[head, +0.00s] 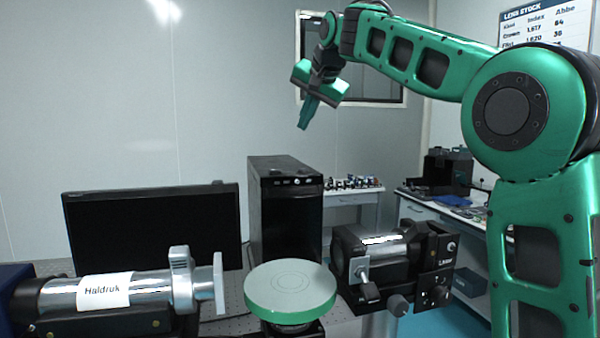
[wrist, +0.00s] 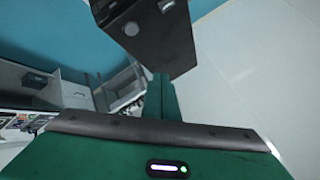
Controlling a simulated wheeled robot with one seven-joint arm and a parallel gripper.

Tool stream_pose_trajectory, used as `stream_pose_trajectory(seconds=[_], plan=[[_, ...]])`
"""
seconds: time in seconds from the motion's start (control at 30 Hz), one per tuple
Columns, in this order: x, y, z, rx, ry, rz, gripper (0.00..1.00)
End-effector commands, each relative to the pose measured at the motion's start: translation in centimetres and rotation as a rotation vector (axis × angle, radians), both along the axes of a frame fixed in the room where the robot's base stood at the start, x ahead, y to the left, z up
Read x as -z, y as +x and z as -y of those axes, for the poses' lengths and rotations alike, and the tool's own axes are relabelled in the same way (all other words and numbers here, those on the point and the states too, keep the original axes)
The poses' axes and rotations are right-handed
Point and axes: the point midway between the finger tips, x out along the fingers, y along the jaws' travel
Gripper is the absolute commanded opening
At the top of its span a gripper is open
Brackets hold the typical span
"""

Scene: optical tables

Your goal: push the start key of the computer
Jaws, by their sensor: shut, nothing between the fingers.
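The computer (head: 285,215) is a black upright tower standing behind the table equipment, right of a dark monitor. Small round keys or ports show along the top of its front; I cannot tell for sure which is the start key. My gripper (head: 304,124) is shut and empty, in the air above the tower, its fingers pointing down and slightly left, apart from it.
The monitor (head: 150,230) stands left of the tower. In front are a silver cylinder labelled Haldruk (head: 105,292), a round green-rimmed disc (head: 290,290) and a black and silver instrument (head: 390,262). A side bench (head: 450,205) holds equipment at the right. The air around my gripper is clear.

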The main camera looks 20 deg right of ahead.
Motion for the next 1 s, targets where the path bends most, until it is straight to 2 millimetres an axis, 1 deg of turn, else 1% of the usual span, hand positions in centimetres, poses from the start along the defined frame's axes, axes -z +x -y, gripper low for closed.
stream_pose_trajectory(seconds=[0.17, 0.27, 0.37, 0.7, 0.9, 1.0], plan=[[0.2, 0.0, -0.1, -0.001, 0.000, -0.001, 0.00], [0.8, 0.0, -0.1, -0.001, 0.000, -0.001, 0.00], [1.8, 0.0, -0.1, -0.001, 0.000, -0.002, 0.00], [6.1, -0.1, 0.0, 0.000, 0.000, -0.003, 0.00], [7.9, 0.0, 0.0, 0.000, 0.000, -0.001, 0.00], [8.4, 0.0, 0.0, 0.000, 0.000, 0.000, 0.00]])
